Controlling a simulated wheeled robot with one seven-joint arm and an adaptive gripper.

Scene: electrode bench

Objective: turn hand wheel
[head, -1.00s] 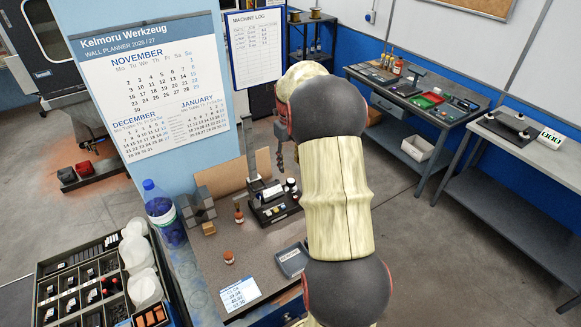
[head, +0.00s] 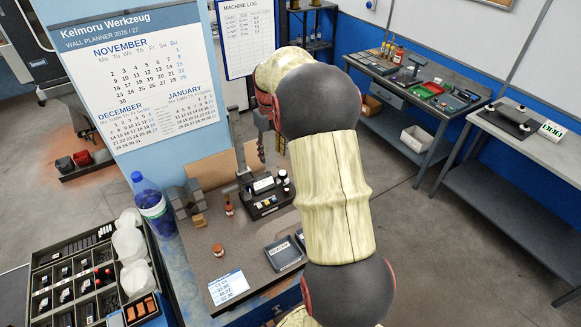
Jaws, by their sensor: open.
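No hand wheel can be made out in the head view; my arm hides part of the bench and what lies behind it. My gripper (head: 261,150) points down beside the arm, above the back of the grey-brown bench (head: 205,258). It is small and partly covered by my arm, with its jaws open and nothing visible in them. Below it and slightly left stands a thin upright grey post (head: 240,160) behind a black tray (head: 270,210) with small bottles. The gripper appears apart from both, though its exact height is unclear.
A calendar column (head: 140,75) rises at left. A parts organiser (head: 72,285) sits front left.

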